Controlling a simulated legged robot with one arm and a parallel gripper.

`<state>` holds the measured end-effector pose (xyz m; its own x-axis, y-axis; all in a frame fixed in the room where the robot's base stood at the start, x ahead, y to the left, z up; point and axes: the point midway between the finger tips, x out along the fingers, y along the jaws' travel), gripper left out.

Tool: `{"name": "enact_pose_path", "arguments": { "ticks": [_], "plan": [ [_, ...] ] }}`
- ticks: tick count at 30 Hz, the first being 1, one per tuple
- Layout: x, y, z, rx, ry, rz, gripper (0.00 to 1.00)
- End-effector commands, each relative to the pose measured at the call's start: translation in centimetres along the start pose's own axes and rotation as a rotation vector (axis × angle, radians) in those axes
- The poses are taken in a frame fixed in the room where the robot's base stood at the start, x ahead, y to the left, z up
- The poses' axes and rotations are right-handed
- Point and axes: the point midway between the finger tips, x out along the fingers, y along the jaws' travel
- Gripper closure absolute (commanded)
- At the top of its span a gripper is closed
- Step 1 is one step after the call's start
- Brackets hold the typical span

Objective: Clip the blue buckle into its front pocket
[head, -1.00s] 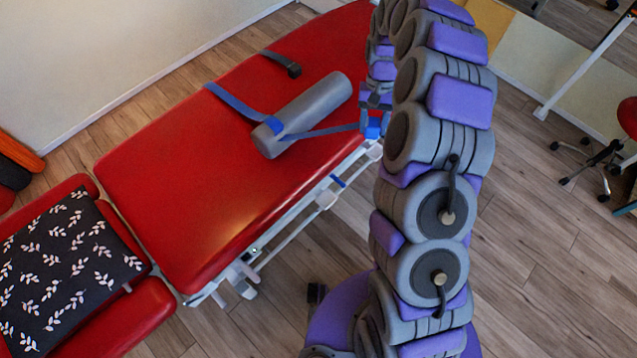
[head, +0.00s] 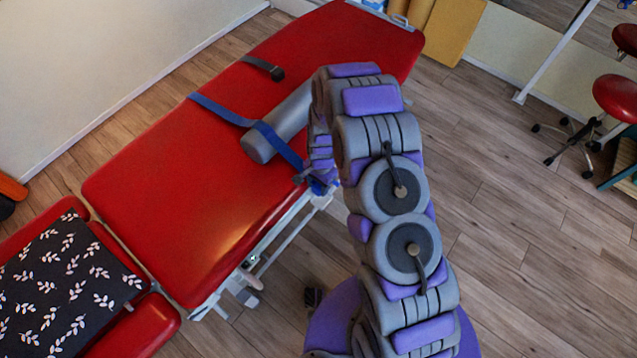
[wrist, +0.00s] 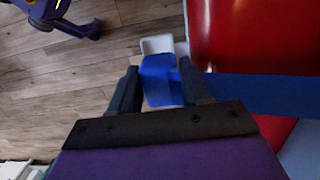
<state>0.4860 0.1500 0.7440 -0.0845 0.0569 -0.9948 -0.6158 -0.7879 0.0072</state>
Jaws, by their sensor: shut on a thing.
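The blue buckle (wrist: 161,82) sits between the two dark fingers of my gripper (wrist: 157,68) in the wrist view, and the gripper is shut on it. In the head view my gripper is by the red table's (head: 180,190) near long edge, mostly hidden by my arm. The strap (head: 283,147) passes over a grey roller (head: 262,143) to it.
A red seat with a patterned dark pillow (head: 70,280) stands at the lower left. White rails (head: 265,250) run under the table edge.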

Motion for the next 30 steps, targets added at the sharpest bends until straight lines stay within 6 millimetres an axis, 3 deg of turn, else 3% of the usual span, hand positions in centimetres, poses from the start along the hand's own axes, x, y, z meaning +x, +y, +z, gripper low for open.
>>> {"name": "enact_pose_path", "arguments": {
  "ticks": [24, 30],
  "plan": [
    [6.9, 0.0, -0.8, 0.000, -0.002, 0.001, 0.91],
    [7.8, 0.1, -0.9, -0.002, -0.003, -0.001, 0.91]
  ]
}}
